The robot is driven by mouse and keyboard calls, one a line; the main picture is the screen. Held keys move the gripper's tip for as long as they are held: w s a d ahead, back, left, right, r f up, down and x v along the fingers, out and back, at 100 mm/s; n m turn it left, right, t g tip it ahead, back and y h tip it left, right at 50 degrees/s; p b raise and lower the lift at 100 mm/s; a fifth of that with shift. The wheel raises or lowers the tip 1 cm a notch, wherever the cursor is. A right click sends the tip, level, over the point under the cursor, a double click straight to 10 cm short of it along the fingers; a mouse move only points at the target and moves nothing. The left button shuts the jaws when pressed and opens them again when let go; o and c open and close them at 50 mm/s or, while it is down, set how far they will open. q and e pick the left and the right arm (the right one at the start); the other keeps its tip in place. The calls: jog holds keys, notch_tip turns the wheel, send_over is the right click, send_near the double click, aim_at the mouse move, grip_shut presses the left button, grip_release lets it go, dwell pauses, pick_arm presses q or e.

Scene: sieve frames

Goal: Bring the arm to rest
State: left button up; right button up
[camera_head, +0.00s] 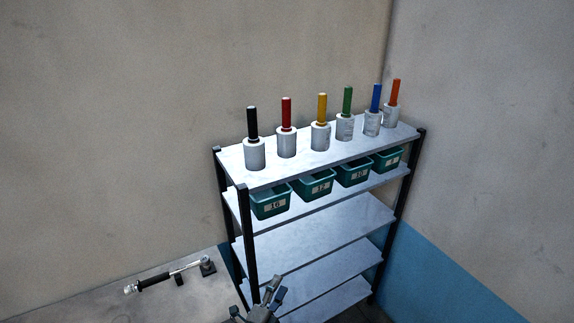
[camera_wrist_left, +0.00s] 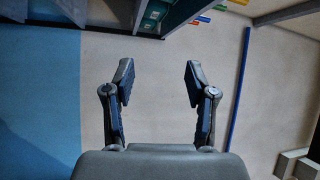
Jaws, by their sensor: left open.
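My left gripper (camera_head: 264,302) shows at the bottom of the head view, in front of the lower shelves of the rack. In the left wrist view its two fingers (camera_wrist_left: 158,85) stand apart with nothing between them, against a bare wall. My right gripper is not in either view. The shelf rack (camera_head: 318,216) has dark posts and pale shelves and stands in the corner of the room.
Several grey cylinders with coloured handles, one black (camera_head: 254,153), stand on the rack's top shelf. Green bins (camera_head: 271,203) sit one shelf lower. A grey table (camera_head: 200,296) at lower left bears a black-handled metal tool (camera_head: 168,275). The lower shelves look bare.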

pick_arm(q)
jog(key=s+a+f+n+g+y, duration=0.5)
jog(key=s+a+f+n+y, duration=0.45)
jog(key=a+f+n, duration=0.45)
jog(key=s+a+f+n+g, duration=0.1)
jog(key=s, duration=0.2)
jog(key=s+a+f+n+g, duration=0.1)
jog(key=s+g, duration=0.1)
jog(key=s, duration=0.2)
jog(key=s+a+f+n+g, duration=0.1)
jog(key=s+a+f+g, duration=0.1)
jog(key=s, duration=0.1)
jog(key=shift+s, duration=0.4)
jog(key=s+a+f+n+g, duration=0.1)
jog(key=s+f+n+g, duration=0.2)
jog(key=s, duration=0.8)
notch_tip(320, 180, down, 31)
jog(key=s+g+b, duration=0.2)
jog(key=b, duration=0.4)
jog(key=s+a+f+m+g+b, duration=0.1)
jog(key=s+a+f+b, duration=0.2)
jog(key=s+f, duration=1.4)
notch_tip(320, 180, down, 3)
jog(key=shift+f+g+b, duration=0.15)
jog(key=shift+g+b, duration=0.15)
jog(key=shift+b, duration=0.2)
